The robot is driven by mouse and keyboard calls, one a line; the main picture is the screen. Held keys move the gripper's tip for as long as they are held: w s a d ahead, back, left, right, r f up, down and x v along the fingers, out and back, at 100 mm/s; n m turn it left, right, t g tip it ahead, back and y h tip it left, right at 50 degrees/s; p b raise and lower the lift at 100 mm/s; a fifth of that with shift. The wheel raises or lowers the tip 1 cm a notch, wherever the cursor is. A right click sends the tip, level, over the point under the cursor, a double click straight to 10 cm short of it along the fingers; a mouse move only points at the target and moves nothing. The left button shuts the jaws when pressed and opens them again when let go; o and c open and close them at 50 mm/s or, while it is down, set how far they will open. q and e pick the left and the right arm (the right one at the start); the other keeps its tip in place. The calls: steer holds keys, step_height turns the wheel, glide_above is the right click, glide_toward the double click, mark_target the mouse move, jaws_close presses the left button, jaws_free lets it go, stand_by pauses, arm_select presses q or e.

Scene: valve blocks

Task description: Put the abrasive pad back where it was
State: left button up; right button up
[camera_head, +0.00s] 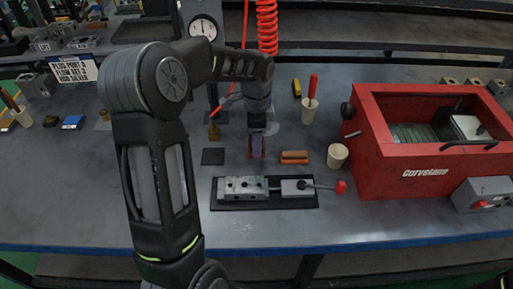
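A purple-maroon abrasive pad (257,149) shows at the tips of my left gripper (258,136), near the middle of the table. The gripper points down and appears shut on the pad, though its fingers are small and partly hidden. I cannot tell whether the pad's lower edge touches the table. A dark square (213,156) lies flat to the left of the pad. My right gripper is not in view.
An orange-brown block (294,157) and a cream cup (337,156) stand right of the pad. A valve block (243,188) on a black plate (228,206) lies in front. A red Corvelane box (372,160) fills the right. The front table strip is clear.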

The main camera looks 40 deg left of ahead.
arm_select(q)
steer(key=shift+f, duration=0.2)
steer(key=shift+f, duration=1.75)
steer(key=shift+f, duration=0.2)
steer(key=o, duration=1.3)
steer(key=shift+r, duration=0.1)
step_height(320, 180, up, 12)
steer(key=shift+r, duration=0.1)
